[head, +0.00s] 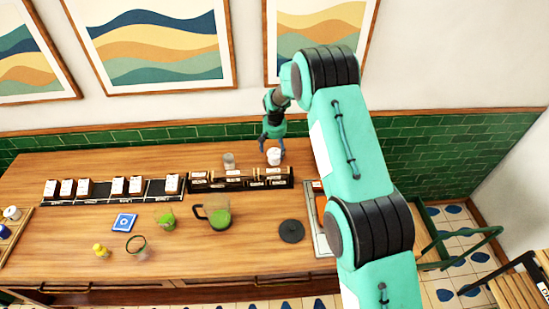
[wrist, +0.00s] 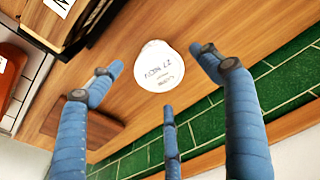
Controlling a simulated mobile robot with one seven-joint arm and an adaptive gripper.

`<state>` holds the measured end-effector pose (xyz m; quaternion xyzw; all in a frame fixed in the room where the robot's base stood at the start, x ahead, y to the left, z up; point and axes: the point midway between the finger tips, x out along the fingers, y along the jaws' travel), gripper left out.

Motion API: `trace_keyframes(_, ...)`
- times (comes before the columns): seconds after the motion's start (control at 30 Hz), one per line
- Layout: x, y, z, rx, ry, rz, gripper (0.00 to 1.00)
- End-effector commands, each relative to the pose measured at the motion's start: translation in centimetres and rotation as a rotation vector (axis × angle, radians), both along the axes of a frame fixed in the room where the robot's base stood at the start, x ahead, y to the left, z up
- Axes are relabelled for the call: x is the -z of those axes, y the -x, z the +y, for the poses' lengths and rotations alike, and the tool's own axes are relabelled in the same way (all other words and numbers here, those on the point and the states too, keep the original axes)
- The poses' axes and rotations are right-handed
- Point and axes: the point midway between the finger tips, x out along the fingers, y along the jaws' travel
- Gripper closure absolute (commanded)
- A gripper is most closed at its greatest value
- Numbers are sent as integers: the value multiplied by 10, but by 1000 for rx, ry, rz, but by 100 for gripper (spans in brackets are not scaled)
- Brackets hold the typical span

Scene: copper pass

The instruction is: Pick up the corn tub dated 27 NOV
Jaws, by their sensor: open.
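A white round tub (wrist: 160,66) stands on the wooden counter, its pale lid seen from above in the wrist view. Upside-down writing on the lid appears to read 27 NOV, with a smaller, blurred word beside it. In the head view the tub (head: 273,157) is behind the dark rack, at the back of the counter. My gripper (head: 272,147) is right above it, pointing down. In the wrist view my gripper (wrist: 158,76) has its blue fingers spread around the lid, with gaps visible. It is open and empty.
A glass jar (head: 229,161) stands left of the tub. The dark rack (head: 240,180) is close in front. The green-tiled wall (head: 450,150) rises behind. A green-filled jug (head: 217,217) and a black disc (head: 291,231) sit on the front counter.

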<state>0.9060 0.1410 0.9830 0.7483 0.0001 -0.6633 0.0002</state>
Motion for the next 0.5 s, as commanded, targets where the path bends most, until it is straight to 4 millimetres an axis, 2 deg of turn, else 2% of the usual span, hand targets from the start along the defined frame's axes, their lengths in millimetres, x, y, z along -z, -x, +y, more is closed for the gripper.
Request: trace_keyframes(0.5, 6, 0, 0, 0, 0, 0, 22)
